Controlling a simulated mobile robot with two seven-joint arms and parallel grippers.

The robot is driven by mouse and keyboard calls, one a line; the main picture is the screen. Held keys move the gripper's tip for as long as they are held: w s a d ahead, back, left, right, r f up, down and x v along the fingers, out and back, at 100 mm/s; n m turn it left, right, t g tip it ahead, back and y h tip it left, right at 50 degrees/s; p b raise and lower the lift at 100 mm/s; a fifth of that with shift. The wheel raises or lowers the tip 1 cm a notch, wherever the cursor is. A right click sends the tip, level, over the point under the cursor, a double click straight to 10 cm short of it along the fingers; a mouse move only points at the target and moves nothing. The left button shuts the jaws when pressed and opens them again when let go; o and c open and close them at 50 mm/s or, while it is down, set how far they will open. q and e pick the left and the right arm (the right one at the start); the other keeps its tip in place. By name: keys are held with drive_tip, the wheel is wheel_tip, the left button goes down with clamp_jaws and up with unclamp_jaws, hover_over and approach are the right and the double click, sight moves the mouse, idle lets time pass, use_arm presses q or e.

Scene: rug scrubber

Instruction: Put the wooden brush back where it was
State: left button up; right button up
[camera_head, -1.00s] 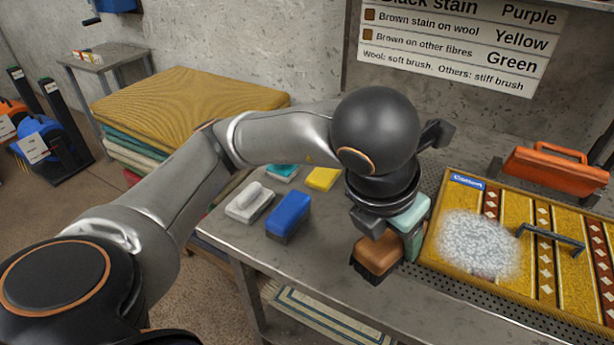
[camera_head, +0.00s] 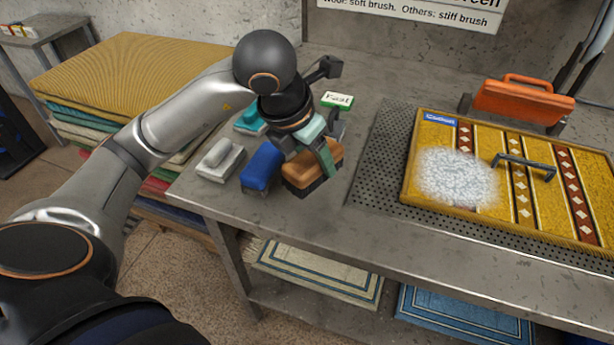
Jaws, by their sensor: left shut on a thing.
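The wooden brush (camera_head: 299,179) has an orange-brown block and dark bristles. My left gripper (camera_head: 318,158) is shut on it at the left part of the grey table, just right of the blue brush (camera_head: 262,167). The pale green and darker green pieces of the gripper cover part of the block. I cannot tell whether the bristles touch the table top. My right gripper is not in view.
A grey-white brush (camera_head: 221,160) and a teal brush (camera_head: 250,122) stand left and behind. A green-and-white card (camera_head: 338,100) lies behind. The foam-covered yellow rug (camera_head: 411,165) lies right on a perforated mat, near an orange tool (camera_head: 522,103).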

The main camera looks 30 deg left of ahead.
use_arm(q)
drive_tip(key=shift+w+a+f, duration=0.25)
drive_tip(key=shift+a+f, duration=0.2)
drive_tip(key=shift+f, duration=0.1)
drive_tip(key=shift+w+a+f, duration=0.2)
drive_tip(key=shift+a+f, duration=0.2)
drive_tip(key=shift+f, duration=0.15)
drive_tip(key=f, duration=0.3)
drive_tip(key=shift+w+a+f+b, duration=0.15)
drive_tip(key=shift+a+f+b, duration=0.1)
drive_tip(key=shift+f+b, duration=0.1)
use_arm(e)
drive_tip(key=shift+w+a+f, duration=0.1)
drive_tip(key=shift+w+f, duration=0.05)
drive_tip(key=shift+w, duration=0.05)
use_arm(q)
drive_tip(key=shift+f, duration=0.15)
drive_tip(key=o, duration=1.3)
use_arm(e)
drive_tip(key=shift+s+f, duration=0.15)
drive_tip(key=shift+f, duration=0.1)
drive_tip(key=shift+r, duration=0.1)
